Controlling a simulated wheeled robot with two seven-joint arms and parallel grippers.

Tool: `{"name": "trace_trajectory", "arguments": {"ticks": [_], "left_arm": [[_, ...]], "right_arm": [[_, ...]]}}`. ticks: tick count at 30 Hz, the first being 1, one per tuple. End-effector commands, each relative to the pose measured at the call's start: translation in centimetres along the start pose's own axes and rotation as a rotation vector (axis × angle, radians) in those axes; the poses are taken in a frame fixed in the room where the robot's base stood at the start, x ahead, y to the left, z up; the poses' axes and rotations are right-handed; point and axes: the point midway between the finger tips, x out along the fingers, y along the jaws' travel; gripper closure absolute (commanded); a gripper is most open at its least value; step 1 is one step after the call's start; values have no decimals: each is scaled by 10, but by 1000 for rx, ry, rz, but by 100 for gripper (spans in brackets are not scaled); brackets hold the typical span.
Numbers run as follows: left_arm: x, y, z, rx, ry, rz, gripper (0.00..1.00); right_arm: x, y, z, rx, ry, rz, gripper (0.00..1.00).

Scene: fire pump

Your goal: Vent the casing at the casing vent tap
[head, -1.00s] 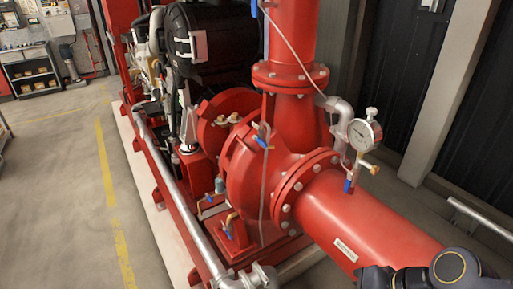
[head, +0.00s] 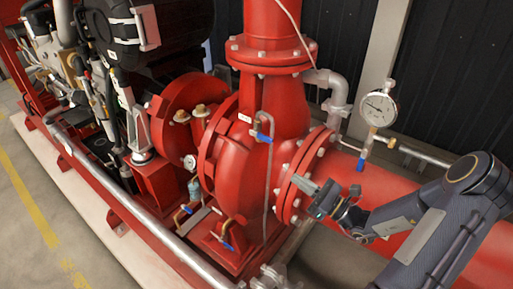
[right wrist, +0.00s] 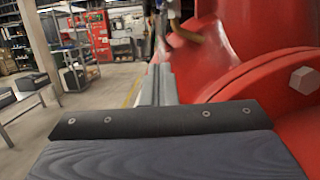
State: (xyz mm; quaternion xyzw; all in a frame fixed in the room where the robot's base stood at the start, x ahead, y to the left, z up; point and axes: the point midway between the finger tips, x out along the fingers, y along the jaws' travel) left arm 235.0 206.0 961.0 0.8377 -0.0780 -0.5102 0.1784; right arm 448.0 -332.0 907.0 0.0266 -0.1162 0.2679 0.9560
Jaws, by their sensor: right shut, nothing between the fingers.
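The red pump casing (head: 232,170) stands in the middle of the head view. A small tap with a blue lever (head: 262,136), which looks like the casing vent tap, sits high on the casing, and a thin grey tube (head: 268,185) runs down from it. My right gripper (head: 298,181) is shut and empty. It is in front of the casing's flange, below and to the right of the tap, and apart from the tap. In the right wrist view its shut fingers (right wrist: 157,86) point along the red casing. My left gripper is not in view.
A pressure gauge (head: 378,108) with a blue-levered valve (head: 361,163) stands on the right pipe behind my right arm. Lower blue-levered taps (head: 226,246) sit at the casing's foot. A grey rail (head: 150,215) runs along the front. The floor at left is clear.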

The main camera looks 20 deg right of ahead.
Motion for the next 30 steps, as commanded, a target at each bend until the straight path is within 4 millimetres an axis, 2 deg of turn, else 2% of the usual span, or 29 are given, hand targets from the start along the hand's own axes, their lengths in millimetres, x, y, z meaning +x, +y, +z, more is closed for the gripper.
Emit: {"name": "trace_trajectory", "arguments": {"ticks": [14, 20, 30], "left_arm": [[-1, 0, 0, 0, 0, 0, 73], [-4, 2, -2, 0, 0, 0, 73], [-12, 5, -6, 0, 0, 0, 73]], "right_arm": [[3, -4, -1, 9, -6, -16, 100], [33, -3, 0, 10, -9, -12, 100], [103, -4, 4, 9, -7, -14, 100]]}}
